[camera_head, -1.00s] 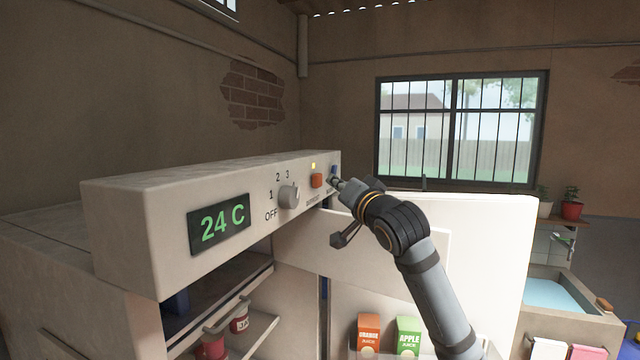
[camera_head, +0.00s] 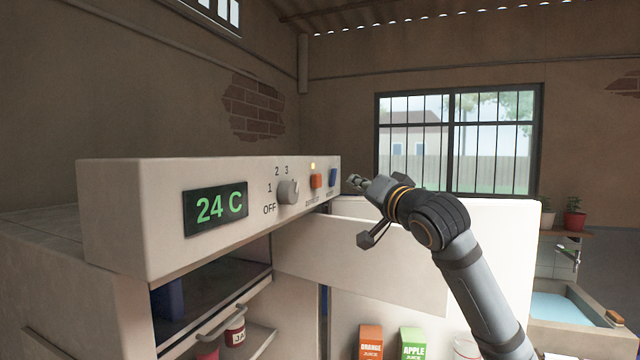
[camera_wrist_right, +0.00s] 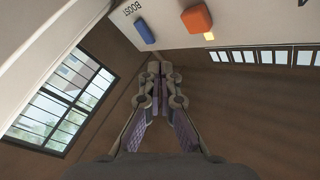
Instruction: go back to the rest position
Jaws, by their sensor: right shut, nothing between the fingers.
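My right gripper (camera_head: 356,182) is shut and empty, held in the air just right of the fridge's control panel (camera_head: 150,235). Its shut fingers (camera_wrist_right: 156,88) also show in the right wrist view, apart from the panel. The blue switch (camera_head: 332,177) and the orange switch (camera_head: 316,181) sit at the right end of the panel, with a small yellow light above the orange one. Both switches also show at the top of the right wrist view, the blue one (camera_wrist_right: 145,30) beside the word BOOST. My left gripper is out of view.
A grey knob (camera_head: 288,191) and a green 24 C display (camera_head: 216,207) are on the panel. The fridge door (camera_head: 490,250) stands open behind my right arm, with juice cartons (camera_head: 371,341) inside. Air above the door, before the window (camera_head: 458,140), is free.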

